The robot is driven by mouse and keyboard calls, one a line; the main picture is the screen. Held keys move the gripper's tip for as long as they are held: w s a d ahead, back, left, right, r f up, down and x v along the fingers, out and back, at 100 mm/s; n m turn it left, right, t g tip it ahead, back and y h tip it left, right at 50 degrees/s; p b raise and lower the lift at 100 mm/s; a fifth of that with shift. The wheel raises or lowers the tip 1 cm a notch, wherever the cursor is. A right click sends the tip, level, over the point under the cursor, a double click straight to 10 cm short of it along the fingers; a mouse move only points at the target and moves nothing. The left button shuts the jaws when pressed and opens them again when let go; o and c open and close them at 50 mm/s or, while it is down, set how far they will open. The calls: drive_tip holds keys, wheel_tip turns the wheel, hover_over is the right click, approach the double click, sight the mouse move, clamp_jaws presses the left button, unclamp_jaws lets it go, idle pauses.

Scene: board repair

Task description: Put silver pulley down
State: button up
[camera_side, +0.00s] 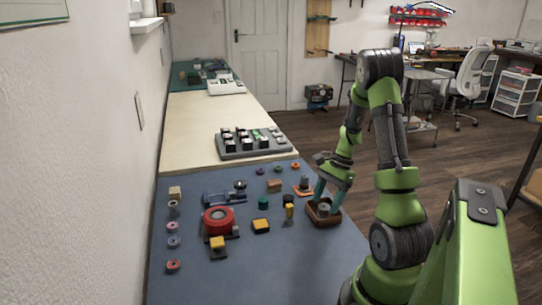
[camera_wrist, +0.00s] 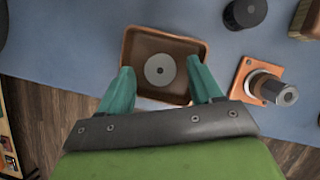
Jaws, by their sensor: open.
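The silver pulley (camera_wrist: 160,70) is a grey disc with a small centre hole. It lies in a brown tray (camera_wrist: 133,48) in the wrist view, and it also shows in the tray in the side view (camera_side: 324,208). My gripper (camera_wrist: 160,76) is open, with its two teal fingers apart on either side of the pulley. A gap shows between each finger and the disc. In the side view my gripper (camera_side: 325,195) reaches down over the tray (camera_side: 322,224) at the right edge of the blue mat.
An orange-based part with a grey cylinder (camera_wrist: 262,84) stands right of the tray. A dark round part (camera_wrist: 244,12) is above it. In the side view a red round part (camera_side: 218,219), yellow blocks (camera_side: 261,226) and several small rings sit left. The mat's front is clear.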

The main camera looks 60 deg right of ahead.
drive_tip(key=v, duration=1.1)
drive_tip(key=w+a+r+n+t+h, duration=0.1)
drive_tip(key=w+a+r+n, duration=0.3)
drive_tip(key=a, duration=0.4)
drive_tip(key=w+a+r+n+h, duration=0.1)
drive_tip(key=w+a+r+n, duration=0.25)
drive_tip(key=a, duration=0.35)
drive_tip(key=s+a+r+n+t, duration=0.1)
drive_tip(key=s+a+n+t, duration=0.1)
drive_tip(key=a+n, duration=0.3)
drive_tip(key=s+a+r+n+t, duration=0.1)
drive_tip(key=a+n, duration=0.5)
drive_tip(key=a, duration=0.7)
drive_tip(key=shift+s+a+r+t, duration=0.25)
drive_tip(key=shift+s+r+t, duration=0.15)
drive_tip(key=shift+r+t, duration=0.4)
drive_tip(key=shift+r, duration=0.1)
